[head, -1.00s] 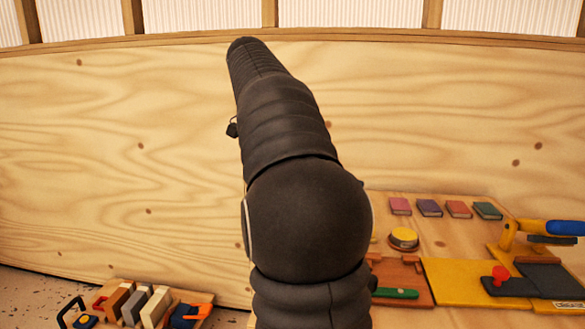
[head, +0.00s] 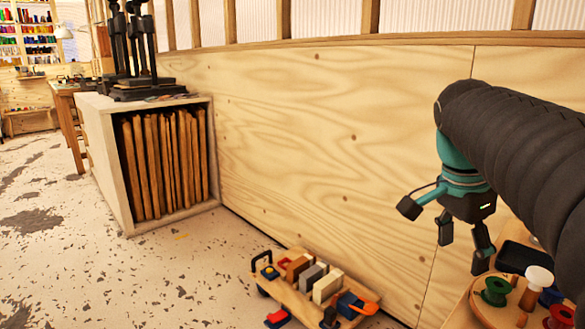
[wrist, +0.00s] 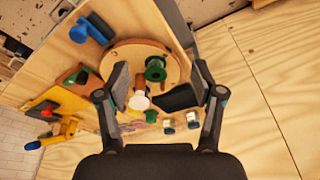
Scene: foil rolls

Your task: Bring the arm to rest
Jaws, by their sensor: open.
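My gripper (head: 462,252) is at the right in the head view, at the end of my dark, ribbed arm. It points down beside the plywood wall, above the edge of a work surface. In the wrist view my gripper (wrist: 162,88) has its two fingers spread wide. No object is held between them. Past the fingertips, a round wooden board (wrist: 115,60) carries a green spool (wrist: 155,70) and a white-topped peg (wrist: 139,101). These lie beyond the fingers and appear apart from them.
The round board (head: 478,311) sits below my gripper in the head view. A wooden caddy (head: 292,297) with blocks stands low by the wall. A white cabinet (head: 107,112) with upright boards stands at the left. The speckled floor (head: 60,230) is open at the left.

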